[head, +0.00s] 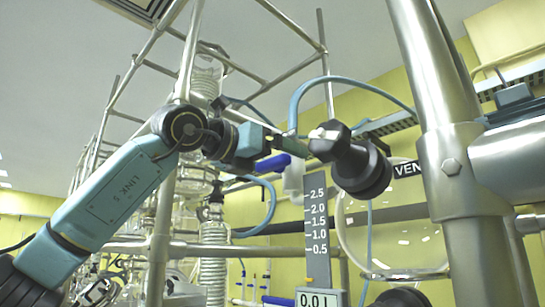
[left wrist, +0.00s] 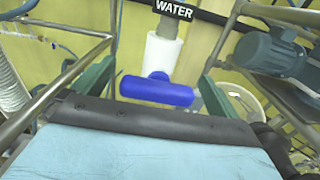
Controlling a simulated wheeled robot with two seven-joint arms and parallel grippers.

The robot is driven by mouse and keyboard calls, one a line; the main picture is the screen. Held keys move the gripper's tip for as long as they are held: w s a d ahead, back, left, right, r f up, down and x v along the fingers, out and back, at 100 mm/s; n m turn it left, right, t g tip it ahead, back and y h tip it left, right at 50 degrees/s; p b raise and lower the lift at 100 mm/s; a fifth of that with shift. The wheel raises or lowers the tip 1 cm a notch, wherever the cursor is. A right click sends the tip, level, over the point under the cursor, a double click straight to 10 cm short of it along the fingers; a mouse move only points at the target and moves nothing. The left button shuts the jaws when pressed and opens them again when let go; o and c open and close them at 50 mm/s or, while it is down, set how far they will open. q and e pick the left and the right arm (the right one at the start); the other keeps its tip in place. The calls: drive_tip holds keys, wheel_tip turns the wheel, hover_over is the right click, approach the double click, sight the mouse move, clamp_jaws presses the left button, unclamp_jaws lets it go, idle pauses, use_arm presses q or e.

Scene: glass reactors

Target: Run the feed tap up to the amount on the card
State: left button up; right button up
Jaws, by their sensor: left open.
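The tap has a white body (left wrist: 162,57) and a blue bar handle (left wrist: 157,91), under a label (left wrist: 174,9) reading WATER. In the head view, the blue handle (head: 272,163) is beside the white body (head: 293,177). My left gripper (left wrist: 157,74) is open, its green fingers on either side of the handle in the wrist view; contact cannot be told. In the head view, my left gripper (head: 284,148) is at the handle. A grey scale (head: 316,235) runs from 0.5 to 2.5. The readout (head: 318,299) below shows 0.0 L. I see no card with an amount. My right gripper is out of view.
A round glass vessel (head: 395,235) stands behind a thick metal post (head: 452,165) at the right. A label starting VEN (head: 408,169) is partly covered. Metal frame tubes and glass coils (head: 214,265) crowd the left. The wrist view shows a grey-blue motor (left wrist: 272,52).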

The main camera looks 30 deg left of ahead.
use_arm(q)
drive_tip(key=shift+c, duration=0.7)
drive_tip(key=c, duration=0.8)
drive_tip(key=shift+f+n+b, duration=0.1)
drive_tip(key=shift+n+b, duration=0.6)
drive_tip(key=shift+c, duration=0.2)
drive_tip(key=shift+a+n+b, duration=0.1)
drive_tip(key=shift+n+b, duration=0.75)
drive_tip(key=shift+n, duration=0.25)
drive_tip(key=n+b, duration=0.1)
drive_tip(key=n, duration=0.2)
drive_tip(key=shift+w+a+b, duration=0.1)
drive_tip(key=shift+a+b, duration=0.05)
drive_tip(key=shift+b, duration=0.15)
drive_tip(key=shift+a+n+b, duration=0.1)
drive_tip(key=shift+n+b, duration=0.4)
drive_tip(key=shift+n, duration=0.9)
drive_tip(key=o, duration=1)
